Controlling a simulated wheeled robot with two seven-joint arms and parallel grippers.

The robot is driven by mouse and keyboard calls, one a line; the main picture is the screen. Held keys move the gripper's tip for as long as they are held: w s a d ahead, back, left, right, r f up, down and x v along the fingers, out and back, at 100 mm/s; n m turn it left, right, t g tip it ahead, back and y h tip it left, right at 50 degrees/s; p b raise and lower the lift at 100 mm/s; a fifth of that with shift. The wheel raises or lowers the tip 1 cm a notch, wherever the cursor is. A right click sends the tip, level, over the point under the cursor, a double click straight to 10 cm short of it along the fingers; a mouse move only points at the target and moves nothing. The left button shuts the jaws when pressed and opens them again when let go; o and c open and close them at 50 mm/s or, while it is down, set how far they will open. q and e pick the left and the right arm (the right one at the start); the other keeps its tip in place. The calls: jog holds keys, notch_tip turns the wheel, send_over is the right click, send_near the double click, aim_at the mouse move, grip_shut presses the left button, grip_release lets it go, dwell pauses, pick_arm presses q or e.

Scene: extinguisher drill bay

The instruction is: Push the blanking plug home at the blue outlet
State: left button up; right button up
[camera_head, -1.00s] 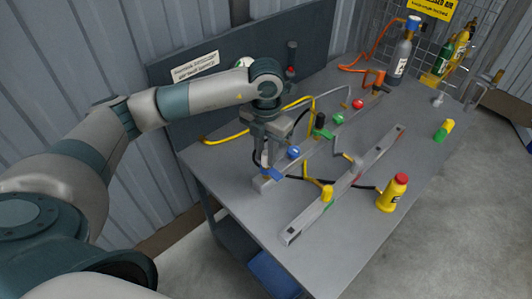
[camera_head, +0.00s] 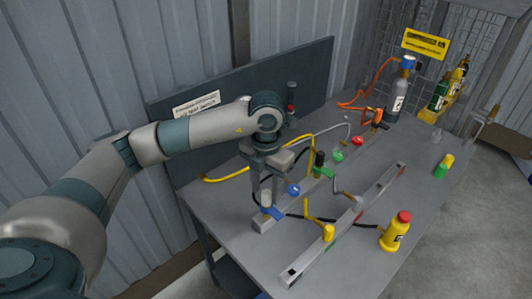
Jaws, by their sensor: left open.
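My left gripper (camera_head: 267,203) points down over the near left end of the manifold rail (camera_head: 262,224). It is open, with its two fingers apart. A pale, short cylinder (camera_head: 267,198), which looks like the blanking plug, stands between the fingers, above the blue outlet (camera_head: 275,213). I cannot tell whether the fingers touch it or how deep it sits. A blue ball knob (camera_head: 293,189) is just right of the gripper. My right gripper is not in view.
Green (camera_head: 338,155) and red (camera_head: 358,140) knobs stand farther along the rail. Hoses cross the bench. A dark panel (camera_head: 250,90) stands behind.

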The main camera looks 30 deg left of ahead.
pick_arm(q)
notch_tip(320, 180, up, 3)
jog(key=shift+f+b, duration=0.1)
jog(key=shift+b, duration=0.25)
notch_tip(320, 180, up, 3)
jog(key=shift+r+b, duration=0.2)
jog(key=shift+b, duration=0.2)
notch_tip(320, 180, up, 9)
jog(key=b, duration=0.1)
jog(key=shift+r, duration=0.15)
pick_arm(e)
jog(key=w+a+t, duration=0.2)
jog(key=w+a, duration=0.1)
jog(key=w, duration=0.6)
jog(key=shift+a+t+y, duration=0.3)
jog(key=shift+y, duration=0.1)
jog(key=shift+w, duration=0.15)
